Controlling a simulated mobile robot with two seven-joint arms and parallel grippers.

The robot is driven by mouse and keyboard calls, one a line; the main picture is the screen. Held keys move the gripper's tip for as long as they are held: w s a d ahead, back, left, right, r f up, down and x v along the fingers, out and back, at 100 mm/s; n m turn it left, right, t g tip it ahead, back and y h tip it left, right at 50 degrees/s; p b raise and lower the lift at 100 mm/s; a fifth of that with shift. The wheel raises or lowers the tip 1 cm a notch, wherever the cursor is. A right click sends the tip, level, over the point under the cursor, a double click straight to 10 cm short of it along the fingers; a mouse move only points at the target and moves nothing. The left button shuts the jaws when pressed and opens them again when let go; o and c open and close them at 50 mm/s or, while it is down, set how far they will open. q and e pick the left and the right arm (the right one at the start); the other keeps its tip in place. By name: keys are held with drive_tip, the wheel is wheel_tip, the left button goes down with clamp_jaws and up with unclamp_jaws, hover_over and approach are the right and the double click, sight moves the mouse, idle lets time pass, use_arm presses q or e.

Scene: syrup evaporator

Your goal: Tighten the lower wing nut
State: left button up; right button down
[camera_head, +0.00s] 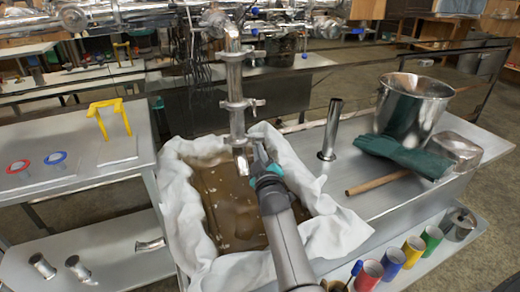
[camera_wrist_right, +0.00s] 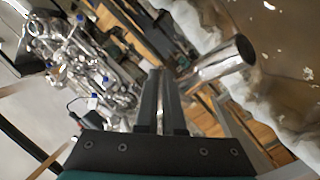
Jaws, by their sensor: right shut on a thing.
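A steel pipe (camera_head: 234,85) comes down over the cloth-lined pan and ends in an open spout, which also shows in the wrist view (camera_wrist_right: 225,60). An upper clamp (camera_head: 240,104) on the pipe has its wing nut (camera_head: 258,103) sticking out to the right. A lower clamp (camera_head: 238,139) sits just above the spout. My right gripper (camera_head: 258,150) reaches up from below to the right side of this lower clamp. Its fingers (camera_wrist_right: 160,100) are nearly together, shut on the lower wing nut, which is mostly hidden by them. My left gripper is not in view.
White cloth (camera_head: 180,195) drapes the pan of brown liquid (camera_head: 228,205) under the spout. On the right bench stand an upright metal tube (camera_head: 331,128), a steel bucket (camera_head: 412,105), green gloves (camera_head: 405,155) and a wooden-handled ladle (camera_head: 378,182). A yellow stand (camera_head: 110,115) is at left.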

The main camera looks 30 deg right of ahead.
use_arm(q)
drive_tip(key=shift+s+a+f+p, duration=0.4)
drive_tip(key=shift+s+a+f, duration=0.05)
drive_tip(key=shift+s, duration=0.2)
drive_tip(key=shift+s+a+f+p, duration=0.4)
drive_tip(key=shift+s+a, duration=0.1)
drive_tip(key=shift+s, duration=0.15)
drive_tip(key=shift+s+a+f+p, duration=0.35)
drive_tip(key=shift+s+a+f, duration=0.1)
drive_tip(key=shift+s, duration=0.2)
use_arm(e)
drive_tip(key=shift+w+a+f+m, duration=0.1)
drive_tip(key=shift+a+m, duration=0.1)
drive_tip(key=shift+m, duration=1.55)
drive_tip(key=shift+w+a+m, duration=0.1)
drive_tip(key=shift+a+m, duration=0.05)
drive_tip(key=shift+m, duration=1.6)
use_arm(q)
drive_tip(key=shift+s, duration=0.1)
use_arm(e)
drive_tip(key=c, duration=1)
unclamp_jaws()
drive_tip(key=shift+s, duration=0.1)
